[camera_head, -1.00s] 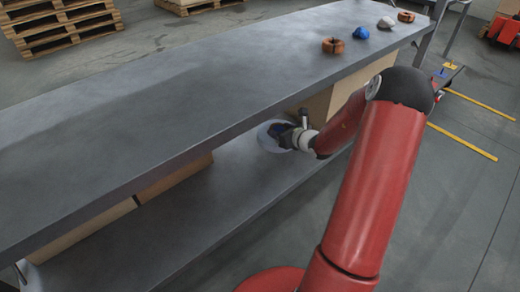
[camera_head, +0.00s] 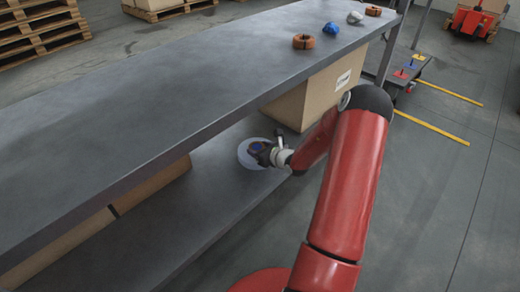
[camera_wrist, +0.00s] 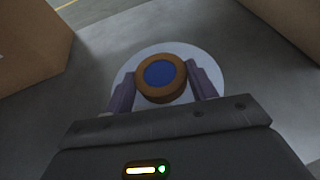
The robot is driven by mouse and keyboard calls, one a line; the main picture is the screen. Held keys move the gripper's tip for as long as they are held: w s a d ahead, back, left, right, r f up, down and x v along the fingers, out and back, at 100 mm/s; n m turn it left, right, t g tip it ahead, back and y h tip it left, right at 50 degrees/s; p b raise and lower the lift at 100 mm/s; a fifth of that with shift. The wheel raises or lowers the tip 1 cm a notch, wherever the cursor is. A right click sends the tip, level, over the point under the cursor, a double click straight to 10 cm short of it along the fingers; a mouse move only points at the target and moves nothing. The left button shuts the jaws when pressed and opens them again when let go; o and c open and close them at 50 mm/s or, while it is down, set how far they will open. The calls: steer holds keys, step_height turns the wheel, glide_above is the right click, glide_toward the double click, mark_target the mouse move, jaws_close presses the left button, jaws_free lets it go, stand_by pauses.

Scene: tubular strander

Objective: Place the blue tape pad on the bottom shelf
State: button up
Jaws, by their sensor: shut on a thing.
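The blue tape pad (camera_wrist: 159,74) shows in the wrist view as a round orange-brown ring with a blue middle. My gripper (camera_wrist: 162,86) is shut on it, one finger at each side. In the wrist view the pad lies over a white disc (camera_wrist: 204,64) on the grey bottom shelf (camera_wrist: 107,48). In the head view my gripper (camera_head: 262,152) is at the white disc (camera_head: 243,156) on the bottom shelf (camera_head: 205,200), beneath the table top. A small blue patch of the pad (camera_head: 257,146) shows there. I cannot tell whether the pad touches the disc.
A cardboard box (camera_head: 312,95) stands on the shelf beyond my gripper, and more boxes (camera_head: 62,245) stand at the left. The table top (camera_head: 190,85) overhangs the shelf. It carries an orange ring (camera_head: 303,41), a blue lump (camera_head: 331,29) and other small items.

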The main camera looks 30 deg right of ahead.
steer(key=shift+f, duration=0.15)
steer(key=o, duration=1.1)
steer(key=shift+o, duration=0.2)
steer(key=shift+r, duration=0.2)
steer(key=shift+s+r, duration=0.1)
steer(key=shift+s, duration=0.15)
steer(key=v, duration=1.1)
steer(key=shift+s+p, duration=0.25)
steer(key=shift+p, duration=0.2)
steer(key=shift+d+r, duration=0.1)
